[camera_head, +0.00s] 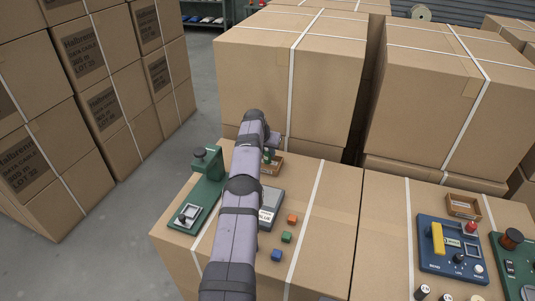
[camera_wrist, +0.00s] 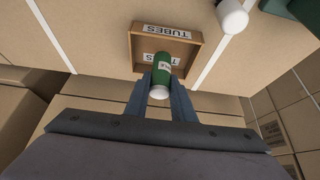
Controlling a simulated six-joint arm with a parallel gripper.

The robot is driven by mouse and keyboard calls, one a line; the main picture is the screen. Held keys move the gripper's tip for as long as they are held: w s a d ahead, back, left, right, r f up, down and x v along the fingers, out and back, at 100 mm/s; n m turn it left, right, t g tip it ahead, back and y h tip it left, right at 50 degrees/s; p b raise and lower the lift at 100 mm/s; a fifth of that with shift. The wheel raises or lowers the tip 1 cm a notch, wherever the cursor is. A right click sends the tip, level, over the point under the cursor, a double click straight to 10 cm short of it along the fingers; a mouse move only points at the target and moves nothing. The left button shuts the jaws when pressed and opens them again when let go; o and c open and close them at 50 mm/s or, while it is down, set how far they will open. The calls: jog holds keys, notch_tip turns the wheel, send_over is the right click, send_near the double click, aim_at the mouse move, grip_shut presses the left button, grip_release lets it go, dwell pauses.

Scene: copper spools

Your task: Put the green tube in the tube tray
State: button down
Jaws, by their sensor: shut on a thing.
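The green tube (camera_wrist: 161,68) with a white end is held between the two fingers of my gripper (camera_wrist: 160,84) in the wrist view. The tube tray (camera_wrist: 193,62) is a shallow wooden box labelled TUBES, just beyond the fingers. The tube overlaps the tray's near side in that view; I cannot tell whether it touches the tray. In the head view the tray (camera_head: 277,165) shows partly beside my arm, at the back of the near carton. My arm hides much of my gripper there.
A green device (camera_head: 208,190) stands left of my arm and a grey scale (camera_head: 270,207) right of it. Orange, green and blue cubes (camera_head: 276,255) lie nearer. A blue panel (camera_head: 450,262) sits right. Tall cartons (camera_head: 290,75) rise behind. A white-ended cylinder (camera_wrist: 232,16) is near the tray.

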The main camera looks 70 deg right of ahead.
jog(key=shift+f, duration=0.2)
jog(key=shift+f, duration=0.1)
jog(key=shift+f+b, duration=0.35)
jog(key=shift+b, duration=0.2)
jog(key=shift+f, duration=0.2)
jog(key=c, duration=1.5)
grip_release()
jog(key=shift+r, duration=0.1)
